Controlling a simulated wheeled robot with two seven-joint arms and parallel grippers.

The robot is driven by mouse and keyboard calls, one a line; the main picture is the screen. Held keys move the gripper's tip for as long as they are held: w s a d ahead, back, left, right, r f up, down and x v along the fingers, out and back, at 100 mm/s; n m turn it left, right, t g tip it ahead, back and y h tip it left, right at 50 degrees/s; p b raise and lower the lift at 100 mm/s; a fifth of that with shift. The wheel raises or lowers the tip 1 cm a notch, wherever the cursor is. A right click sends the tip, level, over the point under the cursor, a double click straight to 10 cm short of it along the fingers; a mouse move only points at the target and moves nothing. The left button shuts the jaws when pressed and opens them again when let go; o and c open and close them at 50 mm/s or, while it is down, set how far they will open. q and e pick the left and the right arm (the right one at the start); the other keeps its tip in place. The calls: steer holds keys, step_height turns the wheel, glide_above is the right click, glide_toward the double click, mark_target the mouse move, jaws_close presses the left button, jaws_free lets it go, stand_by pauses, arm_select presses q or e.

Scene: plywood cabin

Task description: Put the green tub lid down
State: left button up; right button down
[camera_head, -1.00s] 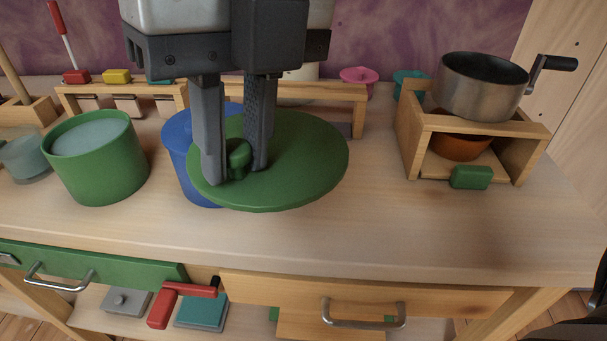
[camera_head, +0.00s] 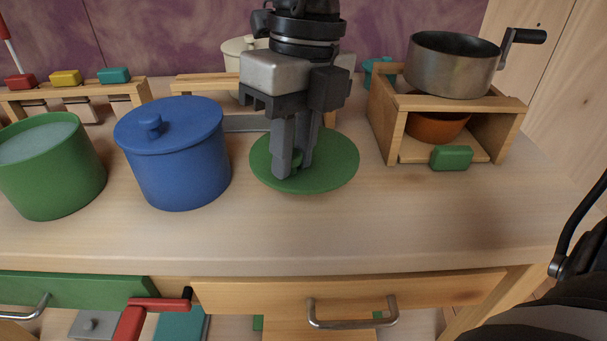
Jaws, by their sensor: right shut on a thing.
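The green tub lid (camera_head: 335,165) is a flat round disc with a small knob. It is right of the blue tub, over the bare worktop; it looks level and low, but I cannot tell whether it touches the wood. My right gripper (camera_head: 293,165) points down and is shut on the lid's knob, which its fingers mostly hide. The green tub (camera_head: 58,180) stands without a lid at the left, with a pale fill inside. My left gripper is not in view.
A blue tub (camera_head: 180,165) with its lid on stands left of my gripper. A wooden box frame (camera_head: 392,132) carrying a steel pot (camera_head: 450,70) stands at the right, with a green block (camera_head: 451,158) at its front. The worktop's front strip (camera_head: 330,235) is clear.

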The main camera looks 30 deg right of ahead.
mark_target(304, 176)
steer(key=shift+w+d+f, duration=0.3)
steer(key=shift+d+f, duration=0.35)
steer(key=shift+f, duration=0.25)
steer(key=f, duration=0.3)
steer(key=shift+w+d+f+b, duration=0.1)
steer(key=shift+d+f+b, duration=0.15)
steer(key=shift+b, duration=0.1)
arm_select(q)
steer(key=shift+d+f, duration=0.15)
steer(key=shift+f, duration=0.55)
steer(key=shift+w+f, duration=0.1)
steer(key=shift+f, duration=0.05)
arm_select(e)
steer(key=shift+f, duration=0.15)
steer(key=c, duration=1.3)
jaws_free()
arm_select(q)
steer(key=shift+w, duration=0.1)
